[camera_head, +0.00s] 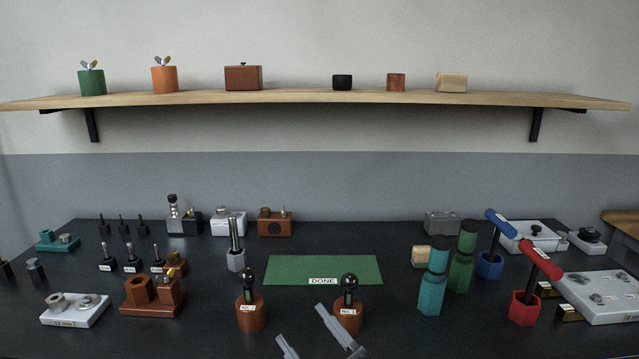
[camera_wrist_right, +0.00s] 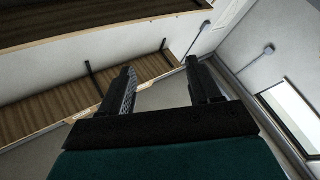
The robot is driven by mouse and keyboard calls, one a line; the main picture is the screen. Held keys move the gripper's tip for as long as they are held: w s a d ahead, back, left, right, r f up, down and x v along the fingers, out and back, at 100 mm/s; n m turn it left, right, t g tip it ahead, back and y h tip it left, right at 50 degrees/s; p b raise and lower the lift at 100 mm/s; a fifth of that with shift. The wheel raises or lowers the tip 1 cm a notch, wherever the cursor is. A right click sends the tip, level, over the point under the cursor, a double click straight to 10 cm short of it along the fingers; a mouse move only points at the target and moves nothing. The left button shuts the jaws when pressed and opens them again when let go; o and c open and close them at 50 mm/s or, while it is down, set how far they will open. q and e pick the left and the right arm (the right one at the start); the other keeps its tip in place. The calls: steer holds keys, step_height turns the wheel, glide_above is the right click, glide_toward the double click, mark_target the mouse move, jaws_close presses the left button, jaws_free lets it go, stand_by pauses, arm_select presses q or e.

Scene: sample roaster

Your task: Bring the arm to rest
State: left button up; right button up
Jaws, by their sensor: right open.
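My right gripper (camera_head: 303,322) shows at the bottom middle of the head view. Its two grey fingers are spread apart with nothing between them. In the right wrist view its dark fingers (camera_wrist_right: 163,78) are also apart and empty, with the wall and shelf behind. In the head view the fingers overlap the area in front of two brown round pots with black knobs, the left pot (camera_head: 251,314) and the right pot (camera_head: 347,317). I cannot tell whether the gripper touches the right pot. My left gripper is not in view.
A green mat (camera_head: 345,268) marked DONE lies behind the pots. Teal (camera_head: 432,285) and green (camera_head: 463,262) grinders, a red-handled tool (camera_head: 540,259) and a blue one (camera_head: 499,223) stand at right. A brown block (camera_head: 152,297) stands left. A wall shelf (camera_head: 310,97) hangs above.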

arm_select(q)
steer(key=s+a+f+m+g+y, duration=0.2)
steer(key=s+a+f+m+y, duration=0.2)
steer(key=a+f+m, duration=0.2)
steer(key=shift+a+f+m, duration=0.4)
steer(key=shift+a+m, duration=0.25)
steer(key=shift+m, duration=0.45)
arm_select(e)
steer(key=s+d+f+m+g+h, duration=0.2)
steer(key=s+d+f+m+h, duration=0.1)
steer(key=f, duration=0.5)
steer(key=s+d+f+m+g+h, duration=0.2)
steer(key=s+d+f+m+h, duration=0.2)
steer(key=s+d+f, duration=0.3)
steer(key=s+d+f+m+g+h, duration=0.2)
steer(key=s+d+f+m+h, duration=0.1)
steer(key=d+f, duration=0.6)
steer(key=shift+s+f+m+h, duration=0.4)
steer(key=shift+s+f+h, duration=0.15)
steer(key=shift+s+h, duration=0.5)
